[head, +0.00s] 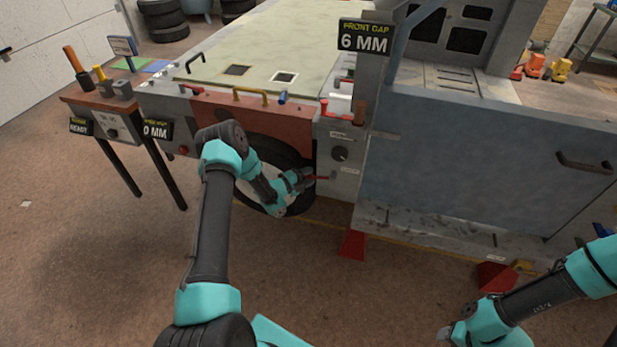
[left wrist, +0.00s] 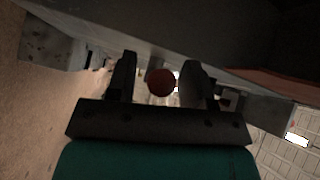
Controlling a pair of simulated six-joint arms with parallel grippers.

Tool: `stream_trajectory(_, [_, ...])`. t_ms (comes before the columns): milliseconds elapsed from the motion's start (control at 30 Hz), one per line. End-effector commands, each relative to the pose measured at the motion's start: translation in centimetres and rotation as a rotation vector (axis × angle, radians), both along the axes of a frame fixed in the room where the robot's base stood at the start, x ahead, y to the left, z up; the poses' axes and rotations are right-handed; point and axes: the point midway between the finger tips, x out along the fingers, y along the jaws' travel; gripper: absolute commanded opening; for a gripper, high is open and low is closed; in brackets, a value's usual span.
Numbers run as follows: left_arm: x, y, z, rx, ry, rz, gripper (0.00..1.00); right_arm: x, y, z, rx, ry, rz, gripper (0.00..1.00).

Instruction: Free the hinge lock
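A red handle (head: 319,178) sticks out from the grey post below a dark round knob (head: 340,154); I take it to be the hinge lock, but its label is too small to read. My left gripper (head: 306,179) is at this handle, in front of the wheel. In the left wrist view, a round red end (left wrist: 160,82) lies between the two dark fingers of my left gripper (left wrist: 158,80), with a gap on each side. My right gripper (head: 446,334) is low at the bottom right, far from the handle, and its fingers are not clear.
A blue-grey door panel (head: 470,150) hangs right of the post. A sign (head: 364,38) reads "FRONT GAP 6 MM". A tyre (head: 290,155) sits behind my left arm. A red wedge (head: 352,244) stands on the floor below. A tool stand (head: 115,115) is at the left.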

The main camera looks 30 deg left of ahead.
Motion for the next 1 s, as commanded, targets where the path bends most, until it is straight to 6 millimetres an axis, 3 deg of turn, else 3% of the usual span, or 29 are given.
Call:
stream_trajectory(467, [0.0,0.0,0.0,0.000,0.000,0.000,0.01,0.0,0.0,0.0,0.000,0.000,0.000,0.43])
stream_trajectory(800, [0.0,0.0,-0.1,-0.010,-0.002,0.001,0.00,0.0,0.0,0.0,0.000,0.000,0.000,0.43])
stream_trajectory(1000, [0.0,-0.3,-1.2,-0.104,-0.022,0.001,0.00,0.0,0.0,0.0,0.000,0.000,0.000,0.43])
